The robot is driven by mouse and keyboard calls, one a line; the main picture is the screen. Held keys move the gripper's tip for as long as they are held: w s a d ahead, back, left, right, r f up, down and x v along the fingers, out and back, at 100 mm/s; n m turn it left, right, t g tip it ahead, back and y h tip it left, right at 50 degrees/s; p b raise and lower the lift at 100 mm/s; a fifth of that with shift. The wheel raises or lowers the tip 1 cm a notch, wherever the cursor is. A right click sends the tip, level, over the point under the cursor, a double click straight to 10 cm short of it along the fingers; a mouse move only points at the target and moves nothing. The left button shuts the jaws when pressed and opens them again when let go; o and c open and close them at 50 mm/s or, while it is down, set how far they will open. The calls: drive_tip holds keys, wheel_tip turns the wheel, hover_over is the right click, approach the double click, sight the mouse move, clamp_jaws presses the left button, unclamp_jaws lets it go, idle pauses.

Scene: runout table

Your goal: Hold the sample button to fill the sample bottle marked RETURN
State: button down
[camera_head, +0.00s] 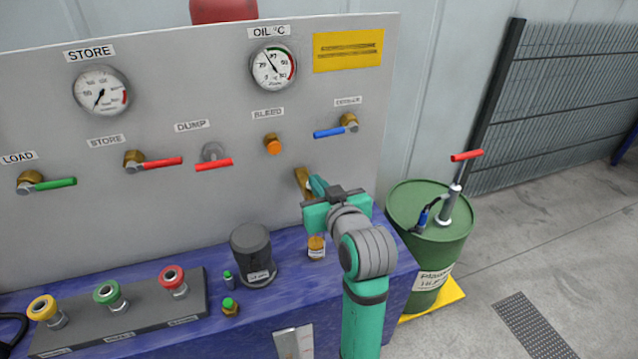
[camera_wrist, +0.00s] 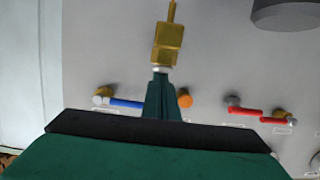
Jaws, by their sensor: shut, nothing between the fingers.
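A brass sample block (camera_head: 303,181) sits low on the grey panel. In the wrist view, the brass block (camera_wrist: 167,45) has a thin spout and a pale button (camera_wrist: 160,69). My gripper (camera_head: 316,184) is shut and empty; its fingertips (camera_wrist: 160,80) are at the button and appear to touch it. How far the button is pressed cannot be told. A small bottle (camera_head: 316,247) with amber colour and a pale label stands on the blue bench below the block. Its label and fill level are too small to read. Two green-capped bottles (camera_head: 229,280) (camera_head: 230,307) stand further left.
A dark cylinder (camera_head: 252,252) stands left of the amber bottle. A blue-handled valve (camera_head: 336,130) and an orange knob (camera_head: 273,143) are above my gripper. A red-handled dump valve (camera_head: 213,163) is left. A green drum (camera_head: 437,225) with a pump stands right.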

drive_tip(key=shift+a+f, duration=0.2)
drive_tip(key=shift+f, duration=0.55)
drive_tip(key=shift+r, duration=0.6)
drive_tip(key=r, duration=0.4)
drive_tip(key=shift+s+d+r, duration=0.15)
drive_tip(key=shift+s+d, duration=0.05)
drive_tip(key=shift+d, duration=0.05)
drive_tip(key=v, duration=0.9)
drive_tip(key=shift+s+r, duration=0.2)
drive_tip(key=shift+r, duration=0.05)
drive_tip(key=shift+d+f, duration=0.1)
